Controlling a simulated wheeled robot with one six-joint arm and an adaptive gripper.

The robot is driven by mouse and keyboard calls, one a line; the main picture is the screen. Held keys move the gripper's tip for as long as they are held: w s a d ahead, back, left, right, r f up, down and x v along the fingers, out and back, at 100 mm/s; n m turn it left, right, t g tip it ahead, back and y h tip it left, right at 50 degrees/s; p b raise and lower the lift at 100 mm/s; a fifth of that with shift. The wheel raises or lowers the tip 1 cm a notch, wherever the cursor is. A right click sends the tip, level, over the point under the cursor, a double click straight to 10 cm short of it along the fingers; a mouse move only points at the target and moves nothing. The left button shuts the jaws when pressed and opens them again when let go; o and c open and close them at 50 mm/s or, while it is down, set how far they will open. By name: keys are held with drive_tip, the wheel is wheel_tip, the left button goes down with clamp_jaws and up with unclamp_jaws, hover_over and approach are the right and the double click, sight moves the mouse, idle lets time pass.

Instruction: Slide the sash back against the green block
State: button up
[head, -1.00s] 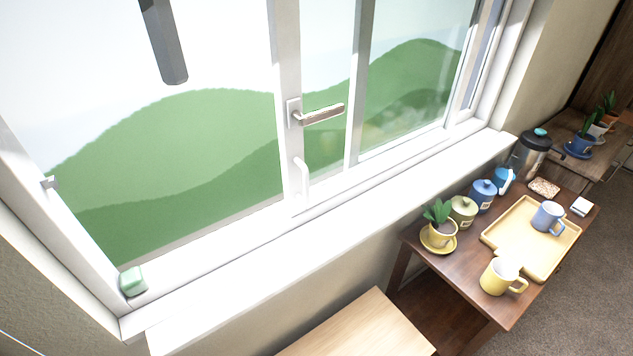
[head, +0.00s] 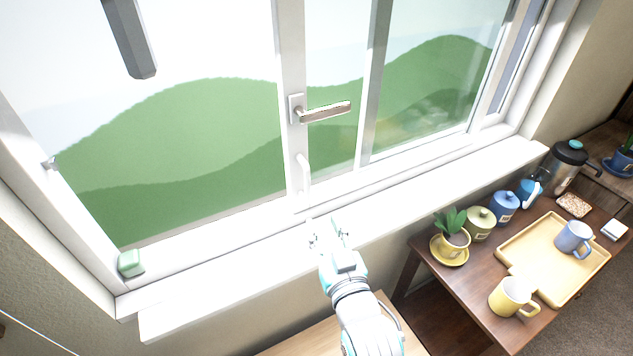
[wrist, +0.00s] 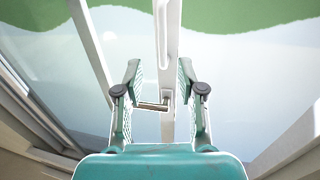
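The sash's white upright stile (head: 289,60) stands mid-window in the head view. It carries a brown-and-silver lever (head: 325,112) and a white pull handle (head: 303,174) lower down. The green block (head: 131,263) sits at the lower left corner of the window frame, well apart from the stile. My gripper (head: 328,236) is over the sill, below and in front of the pull handle. In the wrist view my gripper (wrist: 158,72) is open and empty, its fingers spread. The pull handle (wrist: 163,35) and lever (wrist: 153,106) show between and beyond the fingers, apparently untouched.
A small catch (head: 50,162) is on the left jamb. The white sill (head: 215,280) is clear. At right, a dark table holds a potted plant (head: 452,235), several canisters, a yellow mug (head: 511,297), a tray (head: 535,245) and a coffee press (head: 567,165).

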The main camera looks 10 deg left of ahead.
sight(308, 187)
drive_tip(key=x, duration=0.8)
drive_tip(key=r+x, duration=0.1)
drive_tip(key=x, duration=0.2)
drive_tip(key=shift+w+a+r, duration=0.15)
drive_tip(key=shift+w+a, duration=0.15)
clamp_jaws()
